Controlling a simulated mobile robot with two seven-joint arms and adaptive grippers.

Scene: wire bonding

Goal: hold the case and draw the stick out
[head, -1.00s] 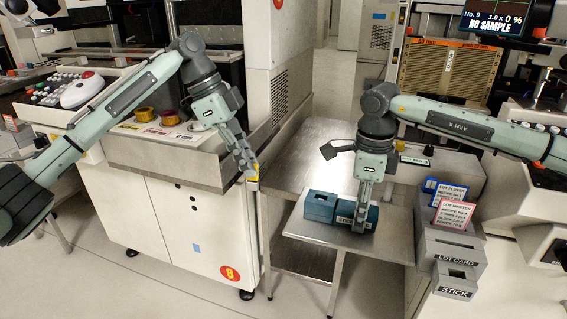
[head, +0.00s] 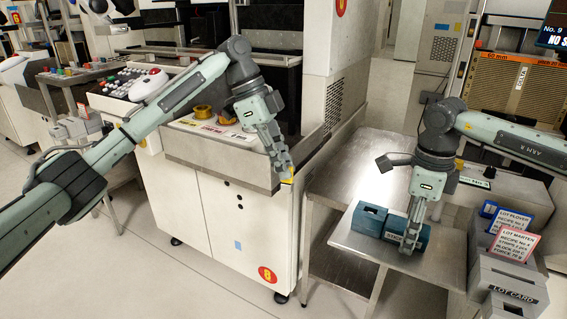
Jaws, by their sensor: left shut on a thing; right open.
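Two blue blocks stand side by side on the low steel shelf. The left block (head: 369,218) has a dark opening in its top. The right block (head: 422,238), which may be the case, is partly hidden behind my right gripper (head: 409,246). That gripper points down with its fingers at the right block; it is open, and I cannot tell whether it touches the block. My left gripper (head: 284,172) is shut, well to the left, in front of the white cabinet. A small yellow thing (head: 288,181) shows at its fingertips; I cannot tell whether it is the stick.
The steel table (head: 355,165) behind the blocks is bare. Grey holders with a LOT CARD label (head: 514,295) and blue and red-edged cards (head: 515,243) stand at the right. The white cabinet (head: 215,215) with a machine panel stands at the left.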

